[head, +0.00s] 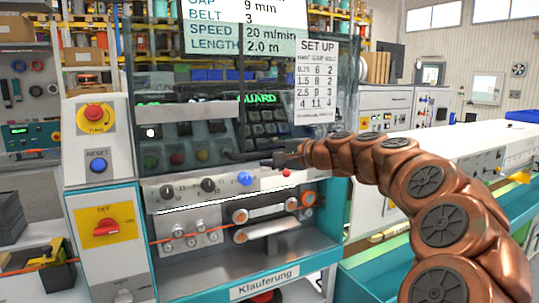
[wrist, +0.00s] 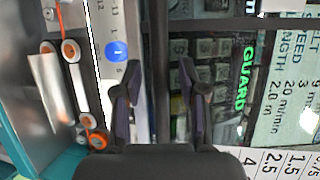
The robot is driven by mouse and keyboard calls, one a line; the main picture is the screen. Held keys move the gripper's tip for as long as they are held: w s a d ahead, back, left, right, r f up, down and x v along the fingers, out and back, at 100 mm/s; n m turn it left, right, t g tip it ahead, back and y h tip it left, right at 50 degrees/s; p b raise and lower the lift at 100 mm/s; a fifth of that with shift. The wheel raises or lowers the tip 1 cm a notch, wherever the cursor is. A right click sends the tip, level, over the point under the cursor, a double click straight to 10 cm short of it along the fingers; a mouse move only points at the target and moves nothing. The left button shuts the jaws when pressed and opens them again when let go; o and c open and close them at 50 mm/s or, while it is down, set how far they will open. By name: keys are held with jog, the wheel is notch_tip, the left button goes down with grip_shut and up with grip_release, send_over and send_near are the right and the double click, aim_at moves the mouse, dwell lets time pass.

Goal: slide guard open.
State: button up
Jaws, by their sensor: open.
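The guard (head: 270,76) is a tinted see-through panel over the upper front of the machine. Keys and buttons show through it, with green lettering reading GUARD. It also shows in the wrist view (wrist: 208,48), turned on its side. A dark bar (wrist: 158,55) runs along the guard's lower edge. My gripper (head: 272,162) is at this lower edge, right of centre. In the wrist view, my gripper (wrist: 162,82) is open, with one finger on each side of the bar. Whether the fingers touch it, I cannot tell.
Below the guard are black knobs (head: 208,185) and a blue knob (head: 245,178). Orange-rimmed rollers (head: 240,215) sit lower down. A left panel carries a red stop button (head: 94,113) and a red switch (head: 105,229). A SET UP sheet (head: 318,80) hangs at the guard's right.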

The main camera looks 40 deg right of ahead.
jog(key=v, duration=1.2)
dwell(0.4)
